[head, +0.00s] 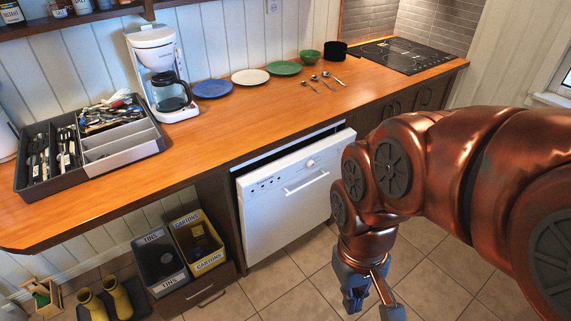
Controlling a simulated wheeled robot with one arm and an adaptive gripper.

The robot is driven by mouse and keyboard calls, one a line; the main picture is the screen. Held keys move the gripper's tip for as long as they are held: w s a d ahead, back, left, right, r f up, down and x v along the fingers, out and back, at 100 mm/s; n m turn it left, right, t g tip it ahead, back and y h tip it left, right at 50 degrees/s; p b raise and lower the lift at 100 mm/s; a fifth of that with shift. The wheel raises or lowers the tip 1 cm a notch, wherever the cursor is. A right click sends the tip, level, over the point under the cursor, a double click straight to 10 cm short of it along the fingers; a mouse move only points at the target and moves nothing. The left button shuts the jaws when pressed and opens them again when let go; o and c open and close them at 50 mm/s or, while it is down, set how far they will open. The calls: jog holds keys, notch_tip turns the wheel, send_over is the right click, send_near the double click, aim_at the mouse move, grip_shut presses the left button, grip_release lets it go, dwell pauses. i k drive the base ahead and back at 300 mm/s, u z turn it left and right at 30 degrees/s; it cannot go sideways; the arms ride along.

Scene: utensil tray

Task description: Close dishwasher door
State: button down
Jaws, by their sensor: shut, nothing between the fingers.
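The white dishwasher door (287,203) is under the wooden counter in the head view. It leans outward a little, with a dark gap between its top edge and the counter. Its control strip and handle are on the upper front, and my arm covers part of its right side. My gripper (371,299) hangs low in front of the floor, right of the door. It is shut with nothing in it, and it looks apart from the door. Its fingertips are near the bottom edge of the view.
Grey and yellow bins (205,245) stand left of the dishwasher above a drawer. Yellow boots (118,296) are farther left. The counter (235,115) bears a utensil tray (22,170), coffee maker (155,50), plates and spoons. Tiled floor (285,285) is clear before the door.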

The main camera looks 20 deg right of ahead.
aim_at(280, 201)
jog(key=u, duration=0.45)
jog(key=i, duration=1)
jog(key=z, duration=0.2)
